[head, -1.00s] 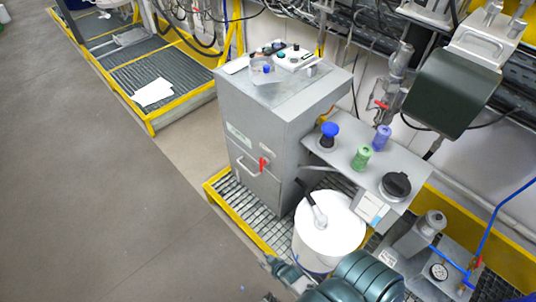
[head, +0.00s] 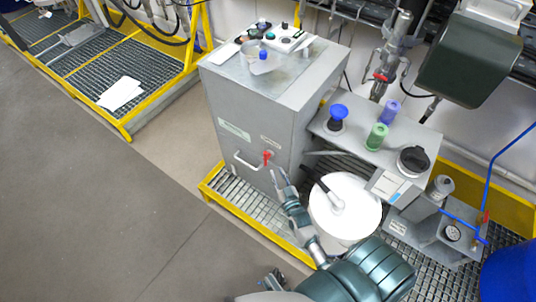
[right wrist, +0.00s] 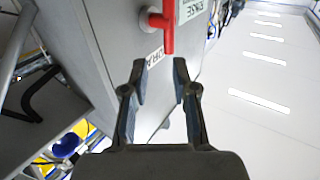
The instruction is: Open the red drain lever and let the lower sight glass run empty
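The red lever (head: 267,157) sits on the front of the grey cabinet (head: 240,110), beside a white handle. In the right wrist view the red lever (right wrist: 167,25) is just beyond the fingertips, near a partly hidden label reading "DRA". My right gripper (head: 279,181) is just below the lever in the head view. In the right wrist view the right gripper (right wrist: 159,68) is open, with nothing between its fingers and apart from the lever. Part of my left gripper (head: 273,281) shows at the bottom edge; its fingers are unclear. I cannot make out a lower sight glass.
A shelf (head: 325,128) holds blue, green and purple-topped items. Another red valve handle (head: 381,77) is on the pipe behind.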

